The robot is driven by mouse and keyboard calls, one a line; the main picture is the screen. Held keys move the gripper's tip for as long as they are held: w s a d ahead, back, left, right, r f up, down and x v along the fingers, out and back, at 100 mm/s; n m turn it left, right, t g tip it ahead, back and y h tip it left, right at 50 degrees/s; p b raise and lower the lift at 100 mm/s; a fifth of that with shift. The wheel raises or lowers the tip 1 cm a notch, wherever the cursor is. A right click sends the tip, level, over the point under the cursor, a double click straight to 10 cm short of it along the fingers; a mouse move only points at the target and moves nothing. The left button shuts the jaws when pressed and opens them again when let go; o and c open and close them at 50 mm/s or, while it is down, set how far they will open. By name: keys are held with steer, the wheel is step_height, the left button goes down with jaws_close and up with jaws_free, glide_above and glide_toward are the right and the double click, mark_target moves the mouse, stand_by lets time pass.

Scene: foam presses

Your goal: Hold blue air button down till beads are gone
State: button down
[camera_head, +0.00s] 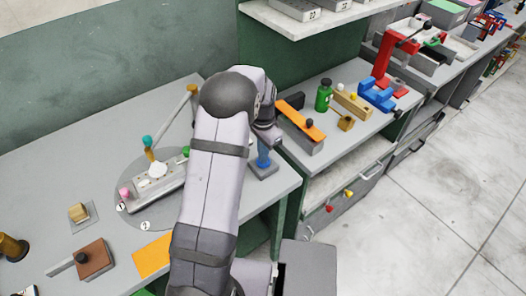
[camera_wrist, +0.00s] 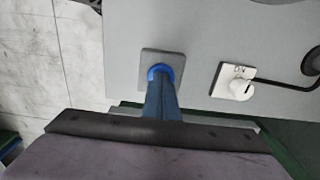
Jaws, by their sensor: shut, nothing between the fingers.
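The blue air button (camera_wrist: 164,69) sits on a small square grey plate (camera_wrist: 148,56) near the bench edge. It also shows in the head view (camera_head: 263,163), just right of my forearm. My gripper (camera_wrist: 159,84) is shut and empty, with its dark blue fingers over the button, hiding most of it. In the head view my gripper (camera_head: 264,148) points down at the button. The tips are at or very near its top; I cannot tell whether it is pressed. A white heap (camera_head: 158,169) lies on the grey press at left; I cannot tell if it is beads.
A white switch plate (camera_wrist: 233,84) with a round knob and black cable is right of the button in the wrist view. A green bottle (camera_head: 324,95) and an orange-topped block (camera_head: 301,122) stand on the bench beyond my gripper. An orange sheet (camera_head: 151,257) lies left of my arm.

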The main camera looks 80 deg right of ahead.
steer(key=shift+a+f, duration=0.25)
steer(key=shift+f, duration=0.1)
steer(key=shift+r+p, duration=0.3)
steer(key=shift+r, duration=0.05)
step_height(320, 180, up, 14)
steer(key=shift+d+b, duration=0.25)
steer(key=shift+b, duration=0.05)
stand_by(0.4)
